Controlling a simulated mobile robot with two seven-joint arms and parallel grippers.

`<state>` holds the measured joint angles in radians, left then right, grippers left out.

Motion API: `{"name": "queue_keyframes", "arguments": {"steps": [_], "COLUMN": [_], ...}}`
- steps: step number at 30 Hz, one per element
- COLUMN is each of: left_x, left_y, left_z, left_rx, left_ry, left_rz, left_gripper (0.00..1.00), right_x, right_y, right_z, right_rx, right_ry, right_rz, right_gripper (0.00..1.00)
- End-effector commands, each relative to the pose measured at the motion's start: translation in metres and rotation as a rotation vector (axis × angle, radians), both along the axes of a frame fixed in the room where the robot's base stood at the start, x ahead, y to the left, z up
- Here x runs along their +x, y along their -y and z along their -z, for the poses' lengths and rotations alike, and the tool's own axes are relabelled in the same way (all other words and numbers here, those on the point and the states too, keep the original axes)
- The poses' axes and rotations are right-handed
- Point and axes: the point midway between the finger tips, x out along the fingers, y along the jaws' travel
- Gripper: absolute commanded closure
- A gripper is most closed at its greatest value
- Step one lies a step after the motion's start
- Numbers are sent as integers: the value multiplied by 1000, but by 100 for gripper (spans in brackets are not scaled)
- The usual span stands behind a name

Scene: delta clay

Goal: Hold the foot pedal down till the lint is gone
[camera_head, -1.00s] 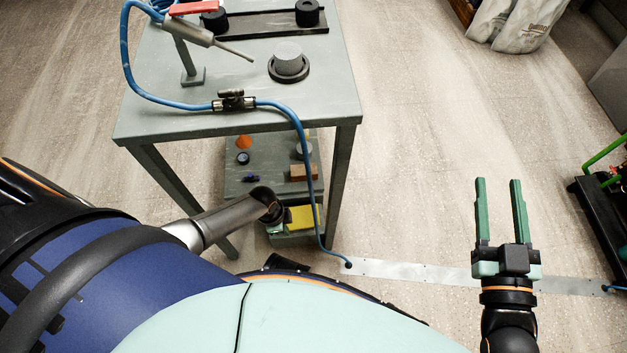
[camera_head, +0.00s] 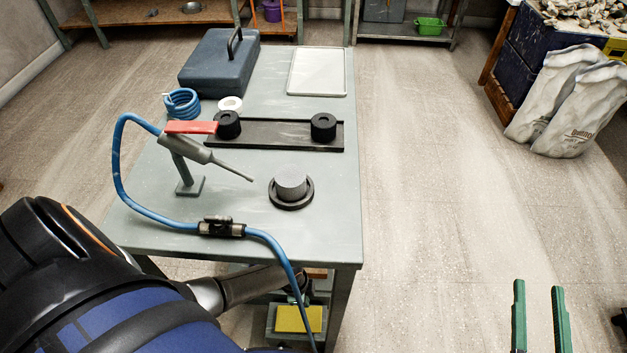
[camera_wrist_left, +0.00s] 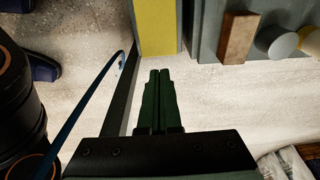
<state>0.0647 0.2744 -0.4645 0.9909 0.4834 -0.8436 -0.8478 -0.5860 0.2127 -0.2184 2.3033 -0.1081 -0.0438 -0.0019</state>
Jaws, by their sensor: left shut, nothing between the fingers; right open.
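The yellow foot pedal pad (camera_head: 299,318) shows low under the table's front edge. In the left wrist view the yellow pad (camera_wrist_left: 158,28) lies just beyond my left gripper (camera_wrist_left: 160,73), whose fingers are shut and empty. The fingertips look close to the pad's near edge; I cannot tell whether they touch it or whether it is pressed. I cannot make out lint separately. My right gripper (camera_head: 538,312) is open and empty.
A blue hose (camera_head: 152,214) runs from the gun through a valve (camera_head: 221,228) and down past the table's front edge. A black rack (camera_head: 275,137), a dark case (camera_head: 222,65) and a white tray (camera_head: 318,72) stand behind.

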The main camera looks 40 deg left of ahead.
Motion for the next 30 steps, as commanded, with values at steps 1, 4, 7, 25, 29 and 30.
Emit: {"name": "queue_keyframes", "arguments": {"steps": [1, 4, 7, 25, 29, 30], "left_x": [0, 1, 2, 4, 6, 7], "left_y": [1, 1, 2, 7, 9, 11], "left_z": [2, 7, 13, 48, 69, 76], "left_rx": [-1, -1, 0, -1, -1, -2], "left_ry": [1, 1, 1, 1, 0, 0], "left_rz": [0, 0, 0, 0, -1, -1], "left_gripper": [100, 100, 100, 100, 100, 100], "right_x": [0, -1, -4, -63, -72, -73], "right_y": [0, -1, -3, -15, -17, -18], "right_z": [-4, -19, -39, -154, -148, -144], "right_rx": [-1, -2, 0, -3, 7, 14], "right_ry": [18, 83, 168, 723, 773, 771], "right_rz": [-2, -11, -23, -123, -144, -148], "right_gripper": [50, 50, 50, 50, 50, 50]}}
